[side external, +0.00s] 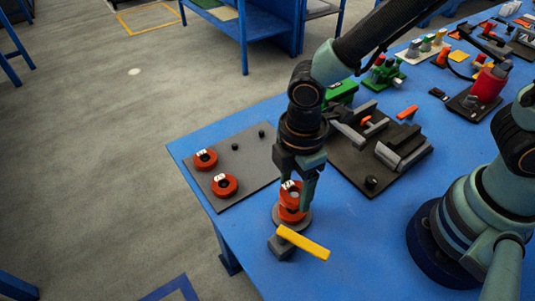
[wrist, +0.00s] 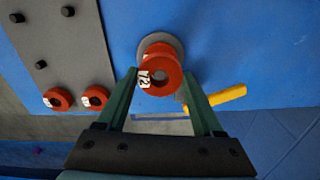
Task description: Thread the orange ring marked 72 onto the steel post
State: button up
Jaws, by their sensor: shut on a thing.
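The orange ring marked 72 (wrist: 147,81), red-orange in the pictures, is between the two fingers of my gripper (wrist: 160,75), which is shut on it. In the side external view my gripper (side external: 299,186) points down and holds the ring (side external: 289,189) over a round grey base (side external: 304,222). Another red-orange ring (side external: 291,215) sits low on that base, and its edge shows behind the held ring in the wrist view (wrist: 158,47). The steel post is hidden by the rings and fingers. I cannot tell whether the held ring is around it or above it.
A dark plate (side external: 247,165) at the left carries two more red-orange rings (side external: 205,159) and bare black pegs. A yellow bar (side external: 303,242) on a grey block stands just in front of the base. A dark vise fixture (side external: 385,155) stands behind right.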

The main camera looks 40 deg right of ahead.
aim_at(294, 194)
jog(key=shift+f, duration=1.85)
dwell(1.1)
jog(key=o, duration=1.4)
jog(key=shift+r, duration=0.1)
jog(key=shift+r, duration=5.1)
jog(key=w+d+r+m+t, duration=0.2)
jog(key=d+r+m, duration=0.3)
jog(key=d+m, duration=0.3)
jog(key=w+d+r+m+t, duration=0.2)
jog(key=d+r+m, duration=0.4)
jog(key=d, duration=0.7)
jog(key=shift+m+t, duration=0.8)
jog(key=shift+m, duration=0.4)
